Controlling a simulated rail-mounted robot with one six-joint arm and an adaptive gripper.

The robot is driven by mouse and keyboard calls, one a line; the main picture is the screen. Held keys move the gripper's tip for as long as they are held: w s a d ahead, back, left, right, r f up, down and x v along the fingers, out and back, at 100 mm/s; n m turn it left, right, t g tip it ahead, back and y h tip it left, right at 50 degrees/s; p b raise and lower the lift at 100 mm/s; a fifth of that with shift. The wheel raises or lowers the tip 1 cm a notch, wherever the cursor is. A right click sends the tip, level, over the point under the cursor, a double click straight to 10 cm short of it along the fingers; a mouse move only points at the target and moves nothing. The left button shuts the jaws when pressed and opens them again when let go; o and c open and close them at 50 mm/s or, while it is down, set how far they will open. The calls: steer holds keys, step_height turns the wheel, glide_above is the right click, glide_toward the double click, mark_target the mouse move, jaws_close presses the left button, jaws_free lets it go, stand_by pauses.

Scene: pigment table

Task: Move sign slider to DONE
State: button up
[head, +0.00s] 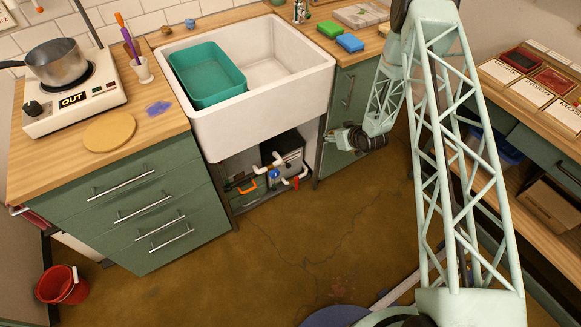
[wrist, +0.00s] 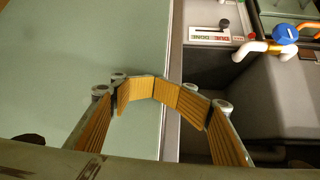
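A small sign slider (wrist: 210,34) shows at the top of the wrist view, on a dark unit beside a pale green panel. The lettering is too small to read surely. In the head view my gripper (head: 343,138) hangs by the cabinet right of the sink.
The open space under the white sink (head: 262,98) holds white pipes (head: 270,161) and a dark box (head: 287,146). A blue valve knob (wrist: 285,34) and pipes are right of the slider. A green cabinet door (wrist: 80,50) fills the left. The floor in front is clear.

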steer(key=s+a+f+y, duration=0.1)
steer(key=s+a+f, duration=0.15)
steer(key=f, duration=0.35)
steer(key=s+a+f+y, duration=0.1)
steer(key=a+f, duration=0.2)
steer(key=f, duration=0.3)
steer(key=t+y+p, duration=0.1)
steer(key=t+y, duration=0.1)
glide_toward(290, 166)
steer(key=v, duration=0.4)
steer(key=shift+b+x, duration=1.7)
steer(key=shift+x, duration=5.1)
steer(key=shift+a, duration=0.15)
jaws_close()
